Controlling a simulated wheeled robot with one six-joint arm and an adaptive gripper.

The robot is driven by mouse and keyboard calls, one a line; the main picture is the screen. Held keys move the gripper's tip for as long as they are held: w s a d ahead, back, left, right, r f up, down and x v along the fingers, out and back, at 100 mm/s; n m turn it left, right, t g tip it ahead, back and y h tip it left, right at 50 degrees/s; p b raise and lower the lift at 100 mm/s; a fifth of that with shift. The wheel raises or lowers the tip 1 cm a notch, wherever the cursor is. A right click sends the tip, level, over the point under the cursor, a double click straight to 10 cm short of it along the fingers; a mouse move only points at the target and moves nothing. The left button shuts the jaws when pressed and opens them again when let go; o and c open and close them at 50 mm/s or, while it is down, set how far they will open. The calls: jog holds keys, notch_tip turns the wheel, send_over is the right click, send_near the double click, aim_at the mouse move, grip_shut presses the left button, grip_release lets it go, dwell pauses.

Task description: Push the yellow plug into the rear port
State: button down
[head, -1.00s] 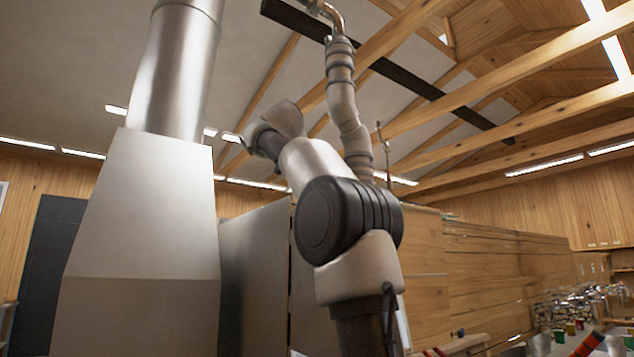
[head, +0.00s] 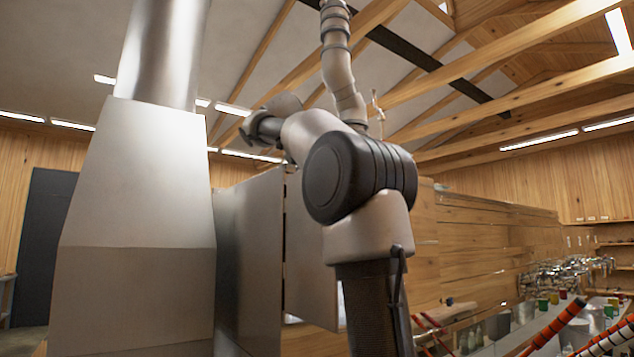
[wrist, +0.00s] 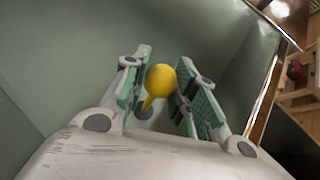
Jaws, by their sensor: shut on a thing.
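The yellow plug (wrist: 162,79) shows in the wrist view as a round yellow head with a thinner stem pointing down and left. My gripper (wrist: 158,96) has green-padded fingers on both sides of the plug and is shut on it. The plug's lower end is partly hidden near the left finger. In the head view my arm rises in the middle, but the gripper and plug cannot be made out there. I cannot make out the rear port in either view.
A tall metal hood with a flue (head: 140,225) stands at the left of the head view, beside upright metal panels (head: 248,260). Red-and-black striped rods (head: 548,332) and a cluttered bench are at lower right. A plain grey-green surface (wrist: 75,50) fills much of the wrist view.

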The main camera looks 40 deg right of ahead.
jog(key=shift+f, duration=0.55)
dwell(0.5)
jog(key=c, duration=1.1)
grip_release()
jog(key=shift+o, duration=0.2)
jog(key=v, duration=1.2)
jog(key=shift+a, duration=0.1)
